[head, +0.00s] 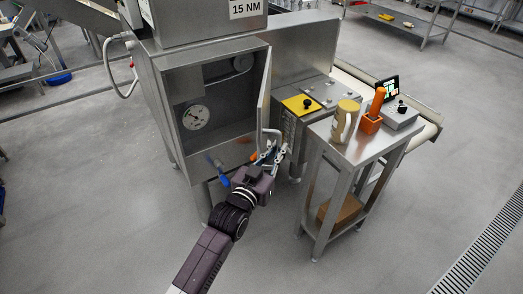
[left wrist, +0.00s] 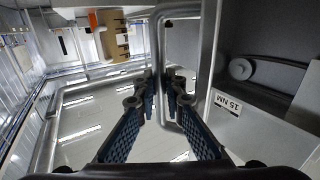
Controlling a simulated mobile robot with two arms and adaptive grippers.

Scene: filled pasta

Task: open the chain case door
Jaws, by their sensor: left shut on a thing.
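The chain case (head: 170,80) is a grey metal cabinet at the upper middle of the head view. Its door (head: 265,97) stands swung out on the right side, seen nearly edge-on. The open front shows a dark interior with a pale round wheel (head: 196,117) and a smaller pulley (head: 242,63). The door's bent metal handle (head: 272,132) is near its lower end. My left gripper (head: 268,153) is shut on the handle. In the left wrist view, the fingers (left wrist: 161,85) close around the handle bar (left wrist: 161,50). My right gripper is not in view.
A metal stand (head: 340,150) to the right of the door carries a beige jug (head: 345,120), an orange-handled tool in an orange holder (head: 372,115) and a control box (head: 402,117). Floor at lower left is clear.

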